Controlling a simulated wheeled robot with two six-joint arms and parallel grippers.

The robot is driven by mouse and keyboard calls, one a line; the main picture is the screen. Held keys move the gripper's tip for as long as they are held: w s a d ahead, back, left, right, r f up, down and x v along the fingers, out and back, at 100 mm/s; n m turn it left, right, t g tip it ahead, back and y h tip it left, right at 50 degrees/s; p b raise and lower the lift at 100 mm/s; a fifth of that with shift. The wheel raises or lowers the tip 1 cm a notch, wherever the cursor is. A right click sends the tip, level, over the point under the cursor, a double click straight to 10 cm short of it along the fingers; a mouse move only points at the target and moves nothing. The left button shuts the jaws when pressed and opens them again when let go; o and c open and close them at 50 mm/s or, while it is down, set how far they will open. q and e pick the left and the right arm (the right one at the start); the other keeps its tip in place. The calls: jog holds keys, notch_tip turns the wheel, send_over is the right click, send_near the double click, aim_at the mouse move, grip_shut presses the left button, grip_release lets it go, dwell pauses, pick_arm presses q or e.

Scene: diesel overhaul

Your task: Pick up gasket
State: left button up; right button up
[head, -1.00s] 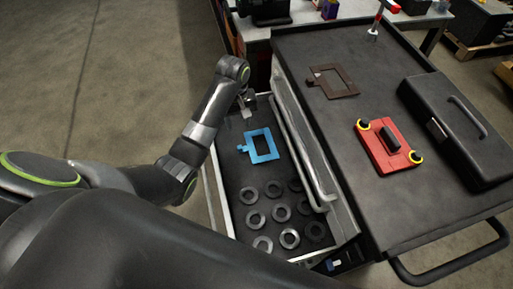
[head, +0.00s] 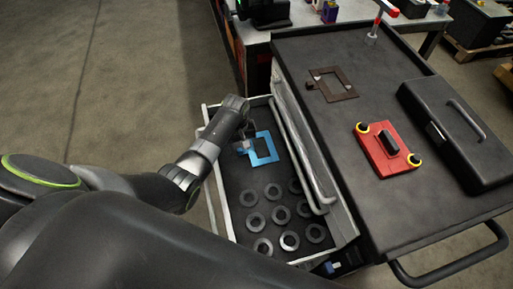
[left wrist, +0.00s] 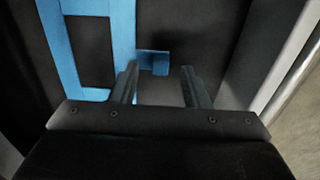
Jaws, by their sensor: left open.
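A flat blue gasket (head: 273,148) lies in the open drawer, a rectangular frame with a small tab on its left side. It also shows in the left wrist view (left wrist: 122,40), with its tab just ahead of and between the fingertips. My left gripper (head: 243,146) is over the tab end of the gasket; its two fingers (left wrist: 160,78) are apart with nothing held between them. A brown gasket (head: 348,93) of similar shape lies on the cart top. My right gripper is not in view.
Several dark rings (head: 250,197) lie in the near part of the drawer (head: 229,203). The drawer's handle bar runs along its right side. The cart top holds a red block (head: 377,151) with yellow-ringed ends and a black toolbox (head: 455,125).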

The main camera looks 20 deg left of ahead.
pick_arm(q)
jog(key=shift+f, duration=0.2)
jog(key=shift+c, duration=0.4)
grip_shut()
jog(key=shift+r, duration=0.15)
